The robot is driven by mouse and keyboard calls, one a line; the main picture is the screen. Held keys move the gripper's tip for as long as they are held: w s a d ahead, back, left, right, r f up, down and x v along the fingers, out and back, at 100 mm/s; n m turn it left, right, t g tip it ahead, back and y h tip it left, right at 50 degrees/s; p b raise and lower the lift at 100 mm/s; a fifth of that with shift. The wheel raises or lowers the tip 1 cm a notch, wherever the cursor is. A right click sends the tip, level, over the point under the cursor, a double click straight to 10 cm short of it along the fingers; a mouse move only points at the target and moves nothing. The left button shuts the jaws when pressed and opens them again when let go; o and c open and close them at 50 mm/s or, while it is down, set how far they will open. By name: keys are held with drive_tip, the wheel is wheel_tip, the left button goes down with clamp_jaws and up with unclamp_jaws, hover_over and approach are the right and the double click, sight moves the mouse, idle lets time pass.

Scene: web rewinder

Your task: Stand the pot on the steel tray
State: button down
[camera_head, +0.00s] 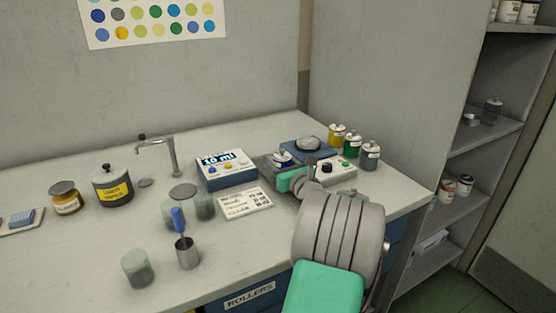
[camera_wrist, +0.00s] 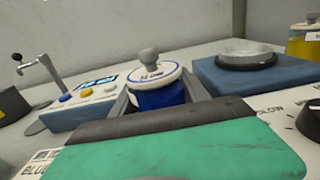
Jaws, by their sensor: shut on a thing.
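The pot is small and blue with a white lid and a grey knob. It shows in the head view (camera_head: 284,157) and at the centre of the wrist view (camera_wrist: 158,98). My gripper (camera_head: 281,162) is shut on it, with a finger on each side of the pot in the wrist view (camera_wrist: 157,92). The pot looks upright. Its base is hidden by my gripper, so I cannot tell whether it touches anything below. No tray is clearly recognisable as steel; a shallow pale tray (camera_head: 10,229) with a blue block on it lies at the far left.
A blue device with a round plate (camera_head: 308,144) stands behind the pot, and a knobbed box (camera_head: 336,172) to the right. A display box (camera_head: 226,169) and a written card (camera_head: 246,203) are left. Several paint jars (camera_head: 352,144) stand behind.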

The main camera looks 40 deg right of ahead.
drive_tip(key=shift+f, duration=0.35)
idle(0.3)
drive_tip(key=shift+c, duration=2.3)
unclamp_jaws()
drive_tip(key=shift+f, duration=0.1)
drive_tip(key=o, duration=0.5)
drive_tip(key=shift+c, duration=0.2)
wheel_tip(320, 180, up, 11)
drive_tip(key=p, duration=1.1)
drive_tip(key=shift+p, duration=0.4)
